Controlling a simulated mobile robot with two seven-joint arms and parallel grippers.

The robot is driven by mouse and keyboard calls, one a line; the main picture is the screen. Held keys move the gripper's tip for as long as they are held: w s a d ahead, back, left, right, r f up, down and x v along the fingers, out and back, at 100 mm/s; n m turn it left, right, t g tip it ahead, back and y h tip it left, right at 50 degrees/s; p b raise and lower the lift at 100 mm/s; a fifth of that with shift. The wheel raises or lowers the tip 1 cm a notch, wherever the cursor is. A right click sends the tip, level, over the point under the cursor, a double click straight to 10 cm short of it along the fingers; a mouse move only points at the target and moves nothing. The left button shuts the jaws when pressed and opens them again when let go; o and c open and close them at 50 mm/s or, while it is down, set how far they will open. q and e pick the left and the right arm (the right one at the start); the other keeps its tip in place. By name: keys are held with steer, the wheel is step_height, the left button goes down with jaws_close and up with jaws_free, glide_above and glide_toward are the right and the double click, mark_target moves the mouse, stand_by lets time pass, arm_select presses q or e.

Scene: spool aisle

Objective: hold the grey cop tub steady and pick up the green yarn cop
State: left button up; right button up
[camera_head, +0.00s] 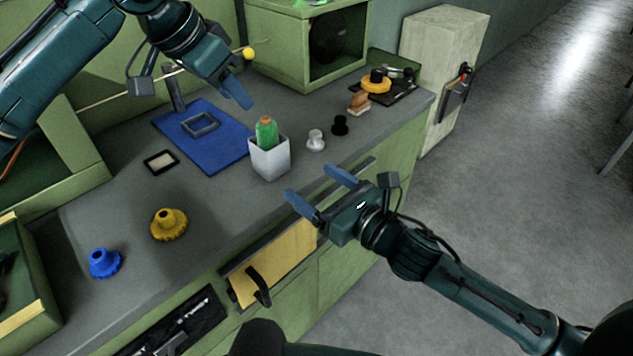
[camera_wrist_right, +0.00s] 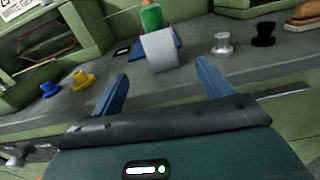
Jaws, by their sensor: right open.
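The grey cop tub (camera_head: 270,160) stands on the grey worktop, with the green yarn cop (camera_head: 266,132) upright in it and its top above the rim. The tub (camera_wrist_right: 159,50) and the cop (camera_wrist_right: 151,17) also show in the right wrist view, ahead between my fingers. My right gripper (camera_head: 314,188) is open and empty in front of the tub, apart from it, near the worktop's front edge. My left gripper (camera_head: 238,92) is above and behind the tub, pointing down towards the worktop. Its fingers overlap, so its opening is unclear; it is clear of the cop.
A blue mat (camera_head: 205,148) with a grey frame lies left of the tub. A white spool (camera_head: 316,141) and a black spool (camera_head: 340,125) stand to its right. A yellow cone (camera_head: 169,224) and a blue cone (camera_head: 104,263) stand at the left. A green box (camera_head: 262,45) stands behind.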

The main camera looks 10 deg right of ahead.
mark_target(279, 159)
steer(key=shift+n, duration=0.3)
steer(key=x, duration=1.3)
steer(key=shift+w+a, duration=0.1)
steer(key=shift+w, duration=0.05)
steer(key=shift+c, duration=0.5)
steer(key=c, duration=1)
steer(key=shift+o, duration=0.2)
